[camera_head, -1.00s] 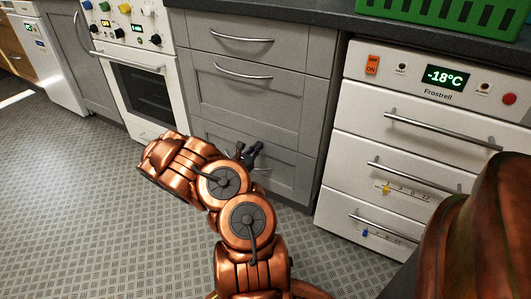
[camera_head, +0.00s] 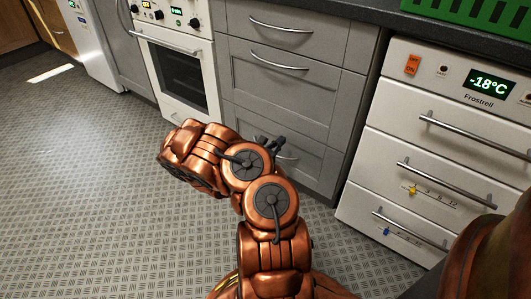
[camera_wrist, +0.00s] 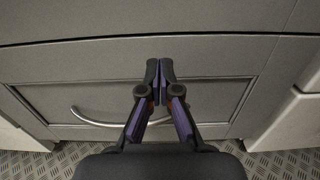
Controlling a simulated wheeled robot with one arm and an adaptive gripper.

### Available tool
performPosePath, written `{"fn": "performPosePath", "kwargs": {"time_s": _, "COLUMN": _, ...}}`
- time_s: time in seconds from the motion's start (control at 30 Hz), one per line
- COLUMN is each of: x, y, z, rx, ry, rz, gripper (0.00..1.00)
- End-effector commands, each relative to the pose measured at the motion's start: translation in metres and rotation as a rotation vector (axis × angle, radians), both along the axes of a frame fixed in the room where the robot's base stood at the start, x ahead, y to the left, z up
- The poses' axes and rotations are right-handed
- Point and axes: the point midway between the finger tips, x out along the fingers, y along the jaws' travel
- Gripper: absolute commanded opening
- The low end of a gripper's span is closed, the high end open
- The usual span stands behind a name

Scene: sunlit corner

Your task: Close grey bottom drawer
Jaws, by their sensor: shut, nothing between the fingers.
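The grey bottom drawer (camera_head: 315,164) is in the lower part of the grey cabinet in the head view, partly hidden behind my arm. Its front looks level with the cabinet front. In the wrist view the drawer front (camera_wrist: 210,98) fills the middle, with its curved metal handle (camera_wrist: 90,121) at left. My gripper (camera_wrist: 159,62) is shut and empty, with its fingertips over the drawer front near its upper edge. Whether they touch it I cannot tell. In the head view my gripper (camera_head: 277,143) shows only partly behind my arm.
Above are the middle grey drawer (camera_head: 285,88) and the top grey drawer (camera_head: 285,38). A white oven (camera_head: 180,75) stands to the left. A white freezer (camera_head: 440,150) with several drawers stands to the right. The patterned floor (camera_head: 90,180) at left is clear.

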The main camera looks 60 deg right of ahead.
Motion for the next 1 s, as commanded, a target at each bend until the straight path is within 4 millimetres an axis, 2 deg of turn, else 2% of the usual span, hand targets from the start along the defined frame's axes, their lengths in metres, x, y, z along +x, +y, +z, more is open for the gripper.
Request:
{"fn": "performPosePath", "kwargs": {"time_s": 0.2, "x": 0.004, "y": 0.033, "z": 0.002, "rx": 0.001, "ry": 0.001, "rz": 0.006, "gripper": 0.00}}
{"fn": "performPosePath", "kwargs": {"time_s": 0.6, "x": 0.004, "y": 0.082, "z": 0.000, "rx": 0.001, "ry": 0.003, "rz": 0.000, "gripper": 0.00}}
{"fn": "performPosePath", "kwargs": {"time_s": 0.8, "x": 0.004, "y": 0.093, "z": 0.000, "rx": 0.001, "ry": 0.001, "rz": -0.002, "gripper": 0.00}}
{"fn": "performPosePath", "kwargs": {"time_s": 1.0, "x": 0.004, "y": 0.096, "z": -0.001, "rx": 0.001, "ry": 0.000, "rz": -0.002, "gripper": 0.00}}
